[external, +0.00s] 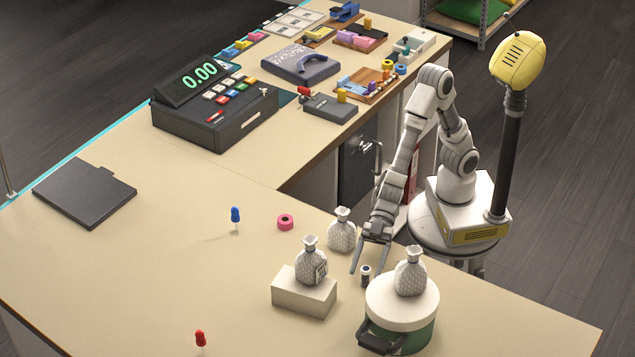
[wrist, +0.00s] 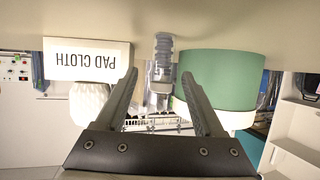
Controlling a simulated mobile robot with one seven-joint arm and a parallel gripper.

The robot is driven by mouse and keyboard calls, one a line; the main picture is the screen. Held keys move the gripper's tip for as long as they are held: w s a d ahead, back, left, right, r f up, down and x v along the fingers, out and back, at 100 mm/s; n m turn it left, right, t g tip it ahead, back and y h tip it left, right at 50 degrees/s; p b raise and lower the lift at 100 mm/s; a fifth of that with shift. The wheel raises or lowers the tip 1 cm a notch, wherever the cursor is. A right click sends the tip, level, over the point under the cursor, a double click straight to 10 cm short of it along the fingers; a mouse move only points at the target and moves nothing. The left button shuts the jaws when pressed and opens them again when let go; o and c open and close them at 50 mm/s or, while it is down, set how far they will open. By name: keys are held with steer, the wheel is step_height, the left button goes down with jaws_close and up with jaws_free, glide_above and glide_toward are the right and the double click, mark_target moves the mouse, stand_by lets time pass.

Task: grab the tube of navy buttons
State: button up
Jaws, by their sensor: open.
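The tube of navy buttons (external: 365,276) is a small clear cylinder with dark contents, standing on the counter between the white box and the round green tin. In the wrist view, which is upside down, the tube (wrist: 162,62) shows greyish and sits between my two fingertips. My gripper (external: 368,270) is open, pointing down at the tube with a finger to either side in the picture. It also shows open in the wrist view (wrist: 160,75). I cannot tell whether either finger touches the tube.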

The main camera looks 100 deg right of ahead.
mark_target(364, 278)
steer(key=x, duration=0.4)
steer(key=shift+a+f+b, duration=0.1)
steer(key=shift+a+b, duration=0.25)
steer(key=shift+b, duration=0.05)
jaws_close()
